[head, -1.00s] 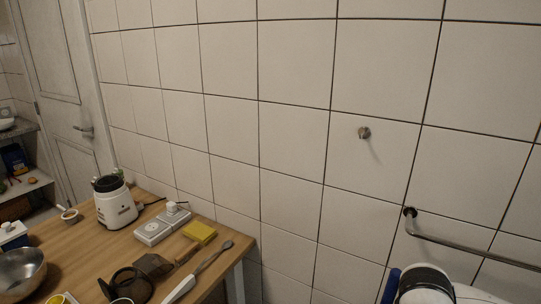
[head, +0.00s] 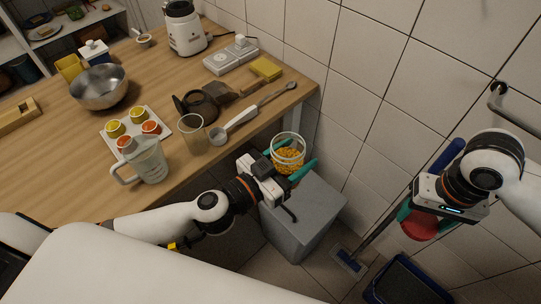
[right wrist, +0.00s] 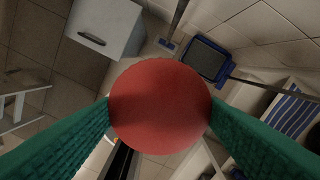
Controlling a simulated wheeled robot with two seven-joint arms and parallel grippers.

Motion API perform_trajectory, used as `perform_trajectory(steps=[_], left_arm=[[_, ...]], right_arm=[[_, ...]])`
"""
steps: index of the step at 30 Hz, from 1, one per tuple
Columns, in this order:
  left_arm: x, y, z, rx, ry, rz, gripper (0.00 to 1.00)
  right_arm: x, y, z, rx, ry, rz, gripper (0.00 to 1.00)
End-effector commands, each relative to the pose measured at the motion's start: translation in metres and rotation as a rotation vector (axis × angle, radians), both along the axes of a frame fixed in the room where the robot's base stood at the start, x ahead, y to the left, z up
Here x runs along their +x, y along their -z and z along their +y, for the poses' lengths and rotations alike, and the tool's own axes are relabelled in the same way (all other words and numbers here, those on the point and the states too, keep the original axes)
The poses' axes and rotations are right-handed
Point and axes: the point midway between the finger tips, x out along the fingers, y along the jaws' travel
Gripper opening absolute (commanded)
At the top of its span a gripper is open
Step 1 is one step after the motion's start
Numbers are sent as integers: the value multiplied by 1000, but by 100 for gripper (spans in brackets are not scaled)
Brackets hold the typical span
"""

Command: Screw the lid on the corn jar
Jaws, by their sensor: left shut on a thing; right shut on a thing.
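The corn jar (head: 287,157) is a clear open-topped jar with yellow corn inside, at the middle of the head view. My left gripper (head: 293,171) is shut on it and holds it upright beyond the table's right edge, above a grey cabinet. The red round lid (head: 420,226) is at the right of the head view, apart from the jar. My right gripper (head: 408,217) is shut on the lid. In the right wrist view the lid (right wrist: 160,107) fills the middle between two green fingers.
The wooden table (head: 60,140) carries a jug (head: 150,160), a glass (head: 192,134), a metal bowl (head: 99,87), a blender (head: 184,30) and a tray of small cups. The grey cabinet (head: 317,205) stands below the jar. A mop (head: 350,262) and a blue bin (head: 405,285) are on the floor. The tiled wall is close at right.

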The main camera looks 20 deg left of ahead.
Motion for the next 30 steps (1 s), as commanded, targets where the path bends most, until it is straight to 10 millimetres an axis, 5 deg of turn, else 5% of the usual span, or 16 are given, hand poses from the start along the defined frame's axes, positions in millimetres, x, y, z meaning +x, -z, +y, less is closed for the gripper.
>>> perform_trajectory(steps=[9,23,30], left_arm=[[12,-3,-27,0,134,-3,12],[13,-2,-29,1,149,1,12],[13,-3,-29,1,149,-1,12]], right_arm=[[0,0,0,0,0,0,43],[0,0,0,0,-1,0,43],[19,-15,32,3,-36,-5,43]])
